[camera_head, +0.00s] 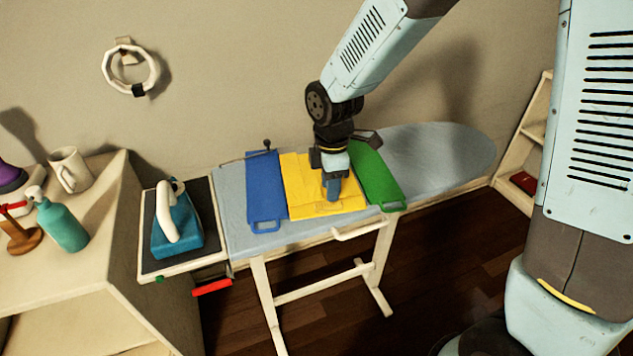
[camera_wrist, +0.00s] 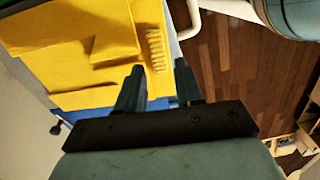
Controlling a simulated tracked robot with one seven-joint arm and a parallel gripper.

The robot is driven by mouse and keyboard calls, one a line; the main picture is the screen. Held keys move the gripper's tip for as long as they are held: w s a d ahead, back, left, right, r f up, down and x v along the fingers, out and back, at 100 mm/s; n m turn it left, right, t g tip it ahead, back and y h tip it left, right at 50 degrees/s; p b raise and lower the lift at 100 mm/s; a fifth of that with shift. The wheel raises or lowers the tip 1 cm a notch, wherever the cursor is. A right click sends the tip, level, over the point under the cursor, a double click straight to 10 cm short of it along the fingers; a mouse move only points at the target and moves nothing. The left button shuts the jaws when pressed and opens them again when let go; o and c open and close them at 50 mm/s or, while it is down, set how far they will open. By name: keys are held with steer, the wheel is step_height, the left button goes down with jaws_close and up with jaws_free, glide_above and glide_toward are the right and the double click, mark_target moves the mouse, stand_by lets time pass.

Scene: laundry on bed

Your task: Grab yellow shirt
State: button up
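The yellow shirt (camera_head: 305,180) lies folded flat on the ironing board, between a blue panel (camera_head: 265,190) and a green panel (camera_head: 377,178). It fills the upper left of the wrist view (camera_wrist: 70,45), with a ribbed yellow strip near its edge. My gripper (camera_head: 332,198) points down over the shirt's right front part in the head view. In the wrist view my gripper (camera_wrist: 158,70) has its two fingers apart, with nothing seen held between them. The fingertips are near the shirt's edge; I cannot tell whether they touch it.
The ironing board (camera_head: 435,155) has bare room to the right. A teal iron (camera_head: 178,225) stands on a side rest at the left. A cabinet (camera_head: 100,235) holds a spray bottle (camera_head: 62,225) and a mug (camera_head: 70,170). A shelf (camera_head: 525,150) stands at the right.

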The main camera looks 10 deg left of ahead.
mark_target(329, 204)
step_height(329, 204, down, 5)
steer(key=shift+s+a+r, duration=0.1)
steer(key=shift+r, duration=0.05)
steer(key=shift+s+f, duration=0.2)
steer(key=shift+s, duration=0.1)
steer(key=shift+w+f, duration=0.1)
steer(key=shift+f, duration=0.05)
steer(key=c, duration=0.5)
steer(key=shift+w, duration=0.45)
jaws_close()
